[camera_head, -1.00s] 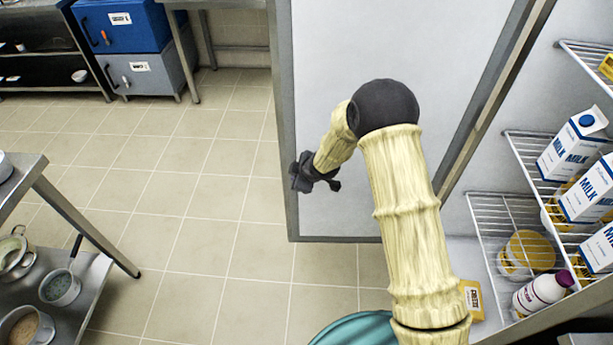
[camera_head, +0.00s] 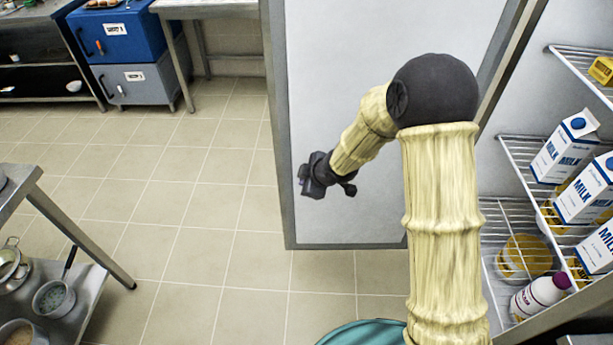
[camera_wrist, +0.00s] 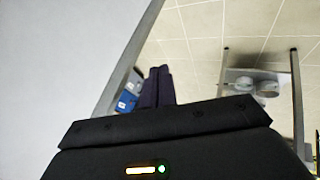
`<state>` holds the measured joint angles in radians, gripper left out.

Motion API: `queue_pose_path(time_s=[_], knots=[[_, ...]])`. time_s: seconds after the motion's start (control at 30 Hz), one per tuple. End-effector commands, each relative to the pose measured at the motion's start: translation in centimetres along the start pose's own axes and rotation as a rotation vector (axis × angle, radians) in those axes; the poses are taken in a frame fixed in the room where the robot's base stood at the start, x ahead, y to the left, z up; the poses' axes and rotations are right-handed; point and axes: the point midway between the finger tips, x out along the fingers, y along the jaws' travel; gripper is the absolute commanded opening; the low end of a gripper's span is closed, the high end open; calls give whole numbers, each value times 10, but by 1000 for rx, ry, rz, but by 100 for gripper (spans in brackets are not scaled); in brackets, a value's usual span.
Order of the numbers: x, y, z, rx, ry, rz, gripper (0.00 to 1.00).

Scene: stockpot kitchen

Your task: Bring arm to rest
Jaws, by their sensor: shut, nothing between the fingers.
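My gripper (camera_head: 305,180) is at the end of my bent arm, in front of the open fridge door (camera_head: 350,215) in the head view. In the wrist view its two dark fingers (camera_wrist: 158,84) lie side by side, shut with nothing between them. The gripper points left, near the door's left edge, with open floor past it. Whether it touches the door cannot be told.
The fridge's wire shelves with milk cartons (camera_head: 563,147) and a white bottle (camera_head: 540,296) stand at right. A steel table (camera_head: 75,225) with pots (camera_head: 53,298) is at left. Blue and grey boxes (camera_head: 118,36) are at the back. The tiled floor between is clear.

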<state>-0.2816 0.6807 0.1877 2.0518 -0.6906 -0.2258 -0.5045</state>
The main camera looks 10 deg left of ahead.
Motion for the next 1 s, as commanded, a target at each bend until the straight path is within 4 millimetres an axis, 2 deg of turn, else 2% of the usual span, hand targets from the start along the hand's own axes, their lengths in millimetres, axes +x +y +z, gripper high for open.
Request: queue_pose_path(time_s=[0.23,0.37,0.47,0.57,0.67,0.8,0.9,1.0], knots=[[-2,1,1,5,-3,1,0],[-24,9,11,69,-44,14,0],[-63,19,30,194,-117,37,0],[-116,25,56,380,-212,68,0],[-172,22,80,591,-303,100,0],[-247,3,107,898,-409,144,0],[-297,-17,118,1123,-468,170,0],[-336,-40,123,1327,-508,188,0]])
